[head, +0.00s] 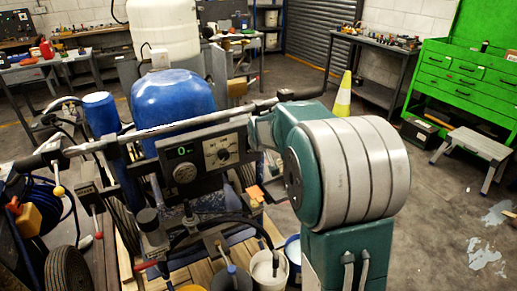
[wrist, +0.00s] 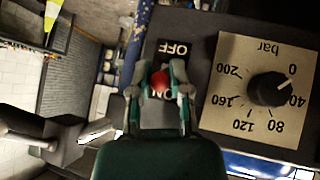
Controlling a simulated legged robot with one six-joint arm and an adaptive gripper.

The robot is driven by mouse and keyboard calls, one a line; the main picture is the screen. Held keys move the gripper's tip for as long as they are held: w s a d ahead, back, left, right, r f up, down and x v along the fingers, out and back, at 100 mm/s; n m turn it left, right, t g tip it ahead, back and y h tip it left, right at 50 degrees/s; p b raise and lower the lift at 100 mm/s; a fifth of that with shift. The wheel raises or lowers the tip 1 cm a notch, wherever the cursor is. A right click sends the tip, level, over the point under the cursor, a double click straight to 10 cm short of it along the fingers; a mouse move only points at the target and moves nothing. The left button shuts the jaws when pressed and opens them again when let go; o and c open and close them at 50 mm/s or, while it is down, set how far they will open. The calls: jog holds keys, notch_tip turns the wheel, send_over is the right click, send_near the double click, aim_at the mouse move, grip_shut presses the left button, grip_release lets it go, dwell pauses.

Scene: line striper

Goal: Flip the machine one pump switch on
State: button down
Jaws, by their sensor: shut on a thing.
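The pump switch (wrist: 160,82) has a red tip and sits beside the pressure dial in the wrist view. Its label plate (wrist: 177,47) reads OFF at the top of the picture and ON lower down, both upside down; the ON lettering is partly covered. My gripper (wrist: 162,70) is shut on the red tip, with one finger on each side. I cannot tell which way the lever leans. In the head view my gripper (head: 259,131) is at the right end of the black control panel (head: 170,168), and the switch is hidden behind it.
The pressure dial (wrist: 269,88) is close to the right of my gripper in the wrist view, its pointer near 0. A handlebar (head: 190,123) runs just above the panel. Hoses, a blue tank (head: 172,92) and buckets (head: 269,270) crowd the machine. Open floor lies to the right.

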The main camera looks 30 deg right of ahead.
jog(key=shift+w+r+g, duration=0.15)
jog(key=shift+r+g, duration=0.05)
jog(key=shift+g, duration=0.2)
jog(key=c, duration=0.6)
grip_release()
jog(key=shift+a, duration=0.1)
jog(key=v, duration=1.1)
jog(key=shift+s+a+r, duration=0.15)
jog(key=shift+s+r, duration=0.1)
jog(key=shift+s, duration=0.05)
